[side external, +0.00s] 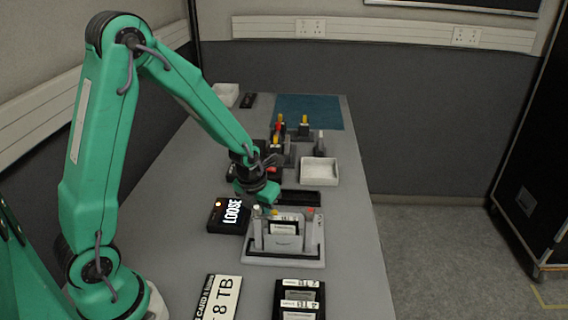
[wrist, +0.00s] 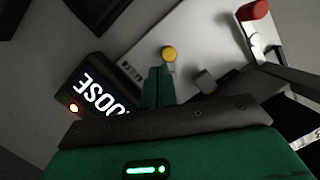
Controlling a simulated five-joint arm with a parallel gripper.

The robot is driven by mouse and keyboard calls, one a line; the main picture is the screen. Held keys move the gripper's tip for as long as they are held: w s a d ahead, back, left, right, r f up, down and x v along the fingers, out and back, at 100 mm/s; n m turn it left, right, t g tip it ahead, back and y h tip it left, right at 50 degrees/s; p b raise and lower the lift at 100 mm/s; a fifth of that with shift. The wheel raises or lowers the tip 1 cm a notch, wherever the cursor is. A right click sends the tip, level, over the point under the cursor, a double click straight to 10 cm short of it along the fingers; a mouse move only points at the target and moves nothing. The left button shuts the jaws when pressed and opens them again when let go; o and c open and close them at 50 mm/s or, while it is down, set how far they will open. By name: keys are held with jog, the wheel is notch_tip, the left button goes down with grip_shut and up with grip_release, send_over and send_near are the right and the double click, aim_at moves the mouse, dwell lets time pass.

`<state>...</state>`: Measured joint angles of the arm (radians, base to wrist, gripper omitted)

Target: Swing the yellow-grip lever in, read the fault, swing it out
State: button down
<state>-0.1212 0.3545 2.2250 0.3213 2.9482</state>
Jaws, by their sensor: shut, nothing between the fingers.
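The yellow-grip lever's round yellow knob (wrist: 168,54) shows in the wrist view, just beyond my gripper (wrist: 160,80). The green fingers are shut and empty; I cannot tell whether they touch the lever. In the side view my gripper (side external: 268,200) is over the back left of a grey dock (side external: 285,262) with a card standing in it. A red-grip lever (side external: 311,211) is at the dock's right; its red knob (wrist: 254,11) also shows in the wrist view. A black display box (side external: 214,224) left of the dock reads "LOOSE", with an amber light lit.
Behind are a white tray (side external: 319,171), several coloured-grip levers and a teal mat (side external: 308,110). The table's right edge is close to the dock.

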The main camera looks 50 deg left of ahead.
jog(key=shift+r, duration=0.1)
jog(key=a+v, duration=0.2)
jog(key=v, duration=0.7)
jog(key=shift+w+r, duration=0.25)
jog(key=shift+r, duration=0.15)
jog(key=shift+r, duration=0.1)
jog(key=s+d+r+n+t, duration=0.1)
jog(key=s+d+r+n, duration=0.2)
jog(key=n, duration=1.1)
jog(key=s+d+r+n+t, duration=0.1)
jog(key=s+d+r+n, duration=0.2)
jog(key=s+r+n, duration=0.5)
jog(key=s+n, duration=0.2)
jog(key=n, duration=0.4)
jog(key=shift+s+r+n+t, duration=0.3)
jog(key=shift+s+n, duration=0.05)
jog(key=shift+n, duration=0.05)
jog(key=c, duration=2.2)
grip_release()
jog(key=s+n, duration=0.1)
jog(key=n, duration=0.2)
jog(key=shift+s+d+r+n, duration=0.15)
jog(key=shift+s+d+n, duration=0.15)
jog(key=shift+s, duration=0.1)
